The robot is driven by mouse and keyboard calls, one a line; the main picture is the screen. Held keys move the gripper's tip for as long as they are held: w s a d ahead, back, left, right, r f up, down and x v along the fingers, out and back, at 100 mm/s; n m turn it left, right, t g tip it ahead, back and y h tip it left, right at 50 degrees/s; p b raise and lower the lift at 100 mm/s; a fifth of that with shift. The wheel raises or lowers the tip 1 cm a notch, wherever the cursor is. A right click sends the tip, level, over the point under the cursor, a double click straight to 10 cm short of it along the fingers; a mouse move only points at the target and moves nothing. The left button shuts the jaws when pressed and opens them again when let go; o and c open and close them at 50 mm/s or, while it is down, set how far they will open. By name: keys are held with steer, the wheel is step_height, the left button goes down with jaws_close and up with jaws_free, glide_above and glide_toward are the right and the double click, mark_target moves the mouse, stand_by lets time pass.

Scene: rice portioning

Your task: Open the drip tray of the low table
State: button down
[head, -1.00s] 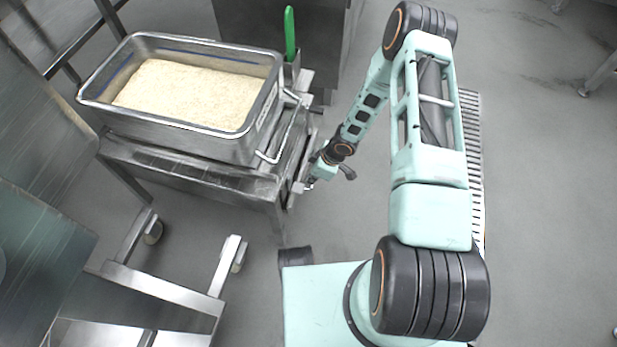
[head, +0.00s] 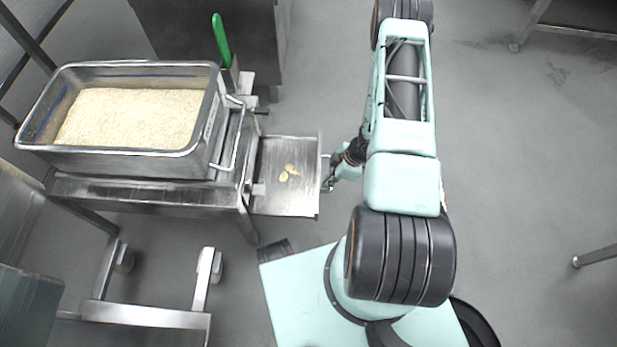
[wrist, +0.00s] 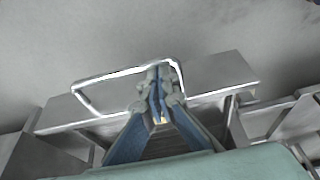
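The drip tray (head: 302,204) is a flat metal tray that sticks out from the right side of the low table (head: 130,190), with a few yellowish bits lying on it. My gripper (head: 328,184) is at the tray's outer right edge. In the wrist view, my gripper's blue-grey fingers (wrist: 159,92) are close together at the tray's wire loop handle (wrist: 90,101), shut on it. The handle stands out from the metal front plate (wrist: 215,76). The exact contact between fingers and bar is partly hidden.
A deep metal pan of rice (head: 205,140) stands on the low table. A green-handled tool (head: 221,40) stands upright at its back right corner. A metal cabinet (head: 200,45) is behind. The floor to the right is mostly clear.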

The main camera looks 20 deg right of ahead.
steer(key=shift+s+d, duration=0.25)
steer(key=shift+d, duration=0.45)
steer(key=shift+s+d, duration=0.2)
steer(key=shift+d, duration=0.45)
steer(key=shift+r, duration=0.15)
